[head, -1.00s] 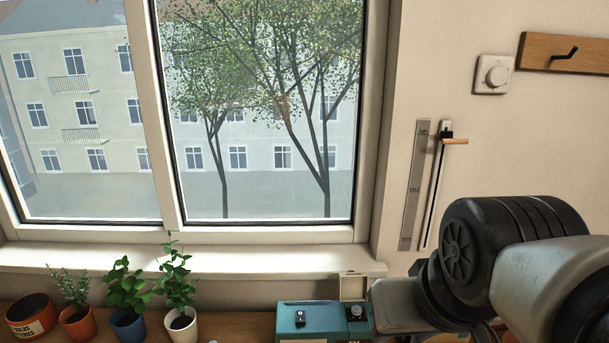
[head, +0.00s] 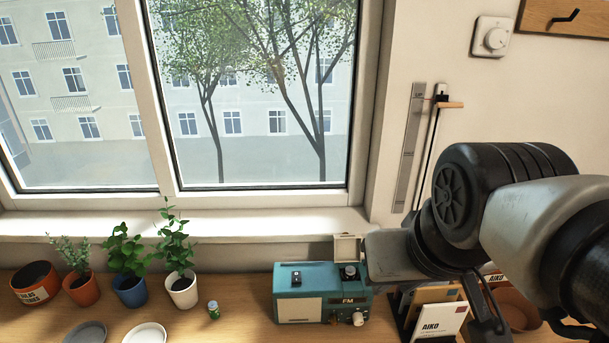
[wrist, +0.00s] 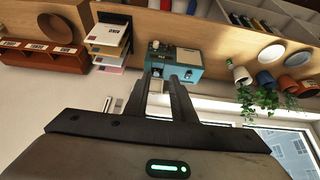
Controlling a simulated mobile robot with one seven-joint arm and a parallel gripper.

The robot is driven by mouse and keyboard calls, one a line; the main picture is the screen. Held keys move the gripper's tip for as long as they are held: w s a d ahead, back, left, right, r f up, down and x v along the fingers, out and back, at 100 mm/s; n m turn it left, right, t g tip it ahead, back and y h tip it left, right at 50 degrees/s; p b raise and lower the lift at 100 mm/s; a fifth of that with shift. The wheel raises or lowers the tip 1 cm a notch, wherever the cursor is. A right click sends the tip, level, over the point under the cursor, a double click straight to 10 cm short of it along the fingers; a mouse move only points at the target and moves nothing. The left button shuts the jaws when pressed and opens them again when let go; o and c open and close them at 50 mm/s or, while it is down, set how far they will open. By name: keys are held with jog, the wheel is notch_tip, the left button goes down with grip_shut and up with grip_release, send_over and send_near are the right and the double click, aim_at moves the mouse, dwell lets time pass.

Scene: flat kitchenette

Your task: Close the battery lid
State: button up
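The teal radio (head: 290,281) stands on the wooden counter below the window. A cream battery lid (head: 347,246) stands raised at its top right, at the back. In the wrist view the radio (wrist: 187,68) appears upside down, beyond my gripper. My gripper (wrist: 164,76) is open, with its two dark fingers apart and pointing toward the radio. A pale part, seemingly the lid (wrist: 156,86), shows between the fingers; I cannot tell whether they touch it. In the head view my arm is right of the radio and its fingertips cannot be made out.
Several potted plants (head: 130,290) stand left of the radio, with a labelled orange bowl (head: 37,286) at the far left. A small green cylinder (head: 213,310) and plates (head: 145,334) are in front. A rack with cards (head: 440,322) is close on the radio's right.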

jog(key=shift+g, duration=0.5)
jog(key=w+r, duration=0.1)
jog(key=w, duration=0.3)
jog(key=w+r, duration=0.1)
jog(key=w, duration=0.2)
jog(key=shift+r, duration=0.35)
grip_shut()
jog(key=g+b, duration=0.2)
jog(key=g, duration=0.1)
send_over(346, 246)
jog(key=w, duration=0.3)
notch_tip(346, 246, down, 11)
jog(key=shift+g, duration=0.3)
jog(key=f, duration=0.3)
jog(key=w+f, duration=0.1)
jog(key=f, duration=0.6)
jog(key=shift+w+d+f, duration=0.3)
